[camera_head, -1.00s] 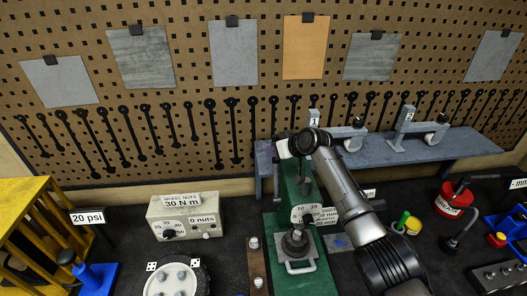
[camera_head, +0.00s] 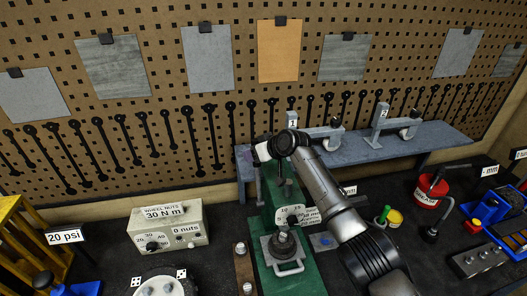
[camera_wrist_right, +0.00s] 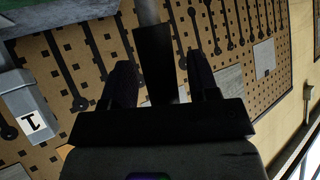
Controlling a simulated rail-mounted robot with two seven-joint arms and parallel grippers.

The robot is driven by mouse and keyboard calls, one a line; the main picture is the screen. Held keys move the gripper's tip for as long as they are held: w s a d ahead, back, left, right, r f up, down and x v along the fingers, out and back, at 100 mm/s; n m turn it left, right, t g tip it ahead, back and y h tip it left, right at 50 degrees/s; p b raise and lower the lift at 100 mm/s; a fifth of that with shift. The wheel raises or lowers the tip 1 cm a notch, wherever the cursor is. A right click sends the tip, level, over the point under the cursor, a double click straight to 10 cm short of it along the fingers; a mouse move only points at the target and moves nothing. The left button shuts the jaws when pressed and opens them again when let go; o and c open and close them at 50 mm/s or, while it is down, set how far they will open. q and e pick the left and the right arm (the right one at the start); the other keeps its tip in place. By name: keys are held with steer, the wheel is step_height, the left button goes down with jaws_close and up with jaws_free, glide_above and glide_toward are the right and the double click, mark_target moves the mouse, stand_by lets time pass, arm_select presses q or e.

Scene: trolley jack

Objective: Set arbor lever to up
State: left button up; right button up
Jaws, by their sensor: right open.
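The green arbor press (camera_head: 307,277) stands on the bench in the middle of the head view, with a white dial plate (camera_head: 291,214) on its front. My right arm reaches up to the top of the press and covers part of it; the lever is hard to make out there. In the right wrist view my right gripper (camera_wrist_right: 160,78) is open, its two dark fingers apart. A grey rod with a dark grip (camera_wrist_right: 153,45), seemingly the lever, lies between the fingers. I cannot tell whether they touch it. My left gripper is not in view.
A grey raised shelf (camera_head: 370,150) with numbered stands runs behind the press. A beige wheel-nut torque box (camera_head: 167,228) stands to the left. A red pot (camera_head: 431,191) and a yellow-topped can (camera_head: 394,217) stand to the right. A pegboard closes the back.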

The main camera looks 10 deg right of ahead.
steer(key=b+v, duration=0.3)
steer(key=v, duration=1)
steer(key=shift+s+d+b, duration=0.2)
steer(key=shift+d+b, duration=0.05)
steer(key=shift+b, duration=0.05)
steer(key=shift+r, duration=0.15)
steer(key=s+d+r+t+h, duration=0.1)
steer(key=s+r+t+h, duration=0.45)
steer(key=s+r, duration=0.4)
steer(key=s+f+m+g+p, duration=0.3)
steer(key=s+f+g+p, duration=0.4)
steer(key=s+f, duration=3.3)
steer(key=s+g+h, duration=0.1)
steer(key=g, duration=0.2)
